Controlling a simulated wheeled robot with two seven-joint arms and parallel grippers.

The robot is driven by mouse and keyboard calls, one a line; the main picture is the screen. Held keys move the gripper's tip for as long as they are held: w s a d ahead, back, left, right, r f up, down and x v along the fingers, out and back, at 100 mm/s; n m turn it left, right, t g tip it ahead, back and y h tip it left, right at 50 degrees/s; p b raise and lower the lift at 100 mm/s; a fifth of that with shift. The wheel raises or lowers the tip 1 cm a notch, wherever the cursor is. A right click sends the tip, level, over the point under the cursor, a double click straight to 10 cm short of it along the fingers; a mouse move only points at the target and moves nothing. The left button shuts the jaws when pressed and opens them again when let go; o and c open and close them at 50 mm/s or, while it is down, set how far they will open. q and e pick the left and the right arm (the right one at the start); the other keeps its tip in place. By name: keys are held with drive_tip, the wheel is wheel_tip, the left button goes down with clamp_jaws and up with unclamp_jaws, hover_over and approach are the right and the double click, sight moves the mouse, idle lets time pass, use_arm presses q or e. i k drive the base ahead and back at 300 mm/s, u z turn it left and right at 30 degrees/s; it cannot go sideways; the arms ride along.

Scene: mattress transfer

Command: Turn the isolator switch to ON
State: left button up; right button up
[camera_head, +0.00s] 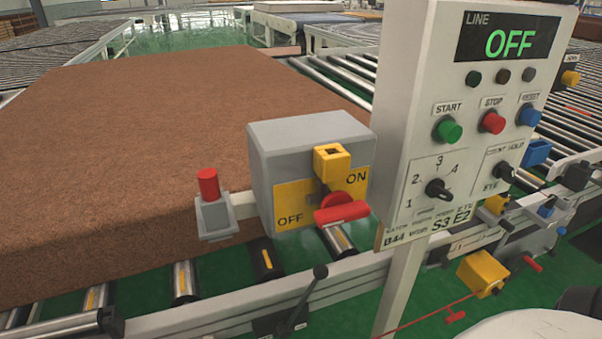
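The isolator switch is a grey box (285,150) at the middle of the head view, with a yellow plate (291,203) on its front. The plate reads OFF at lower left and ON at upper right. A red handle (342,213) lies nearly level in front of the plate's lower right, below ON, with a red round hub behind it. A yellow block (332,163) with a dark top opening sits above the hub, left of ON. I cannot tell which marking the handle is set to. Neither gripper is in view.
A white control panel (398,130) on a post stands close right of the switch. A red button post (208,185) stands left of it. A large brown mattress slab (150,130) lies on rollers behind. A conveyor rail (210,312) with a black lever (306,298) runs in front.

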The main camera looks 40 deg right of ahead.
sight(337, 207)
drive_tip(key=u, duration=0.15)
drive_tip(key=k, duration=0.35)
drive_tip(key=z, duration=0.55)
drive_tip(key=i, duration=0.3)
drive_tip(key=z, duration=0.75)
